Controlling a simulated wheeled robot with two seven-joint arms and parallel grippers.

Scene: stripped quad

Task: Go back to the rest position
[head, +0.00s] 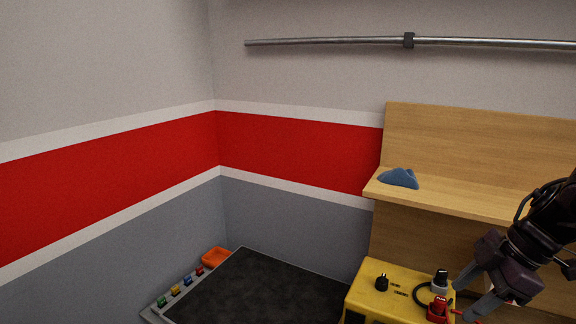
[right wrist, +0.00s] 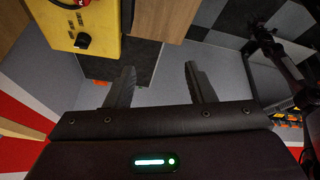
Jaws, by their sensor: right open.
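My right gripper (head: 473,296) comes in from the right edge of the head view, beside the yellow box. Its two fingers are apart with nothing between them. It also shows in the right wrist view (right wrist: 160,85), where the open fingers point away over the floor. My left gripper is not in view.
A wooden shelf unit (head: 470,195) stands behind the box, with a blue cloth-like thing (head: 400,178) on it. A metal rail (head: 330,42) runs along the wall.

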